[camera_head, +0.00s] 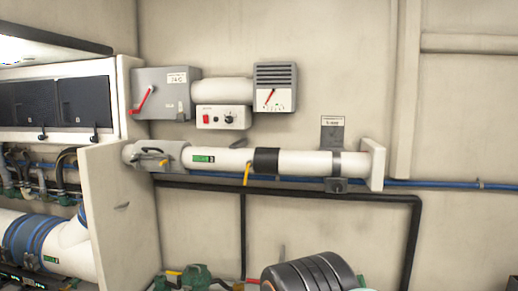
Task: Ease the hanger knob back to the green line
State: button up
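A white pipe (308,162) runs across the wall. A grey strap hanger (337,163) goes around its right part, below a grey plate with a small label (333,121). A dark knob-like block (335,186) sits at the strap's lower end, just under the pipe; I take it for the hanger knob, but its marks are too small to read. I cannot make out a green line on it. My gripper is not in view.
A yellow lever (247,173) hangs below the pipe, left of a black sleeve (266,161). A control box (223,117) is above. A blue line (440,184) and black conduit (412,225) run behind.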

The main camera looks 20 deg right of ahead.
aim_at(337, 187)
jog(key=i+j+z, duration=0.15)
jog(key=z, duration=0.35)
jog(key=i+j+z, duration=0.15)
jog(key=j+z, duration=0.15)
jog(key=z, duration=0.15)
jog(key=i+j+z, duration=0.15)
jog(key=z, duration=0.2)
jog(key=i+j+z, duration=0.1)
jog(key=j+z, duration=0.65)
jog(key=l+u, duration=0.1)
jog(key=u, duration=1.05)
jog(key=i+l, duration=0.05)
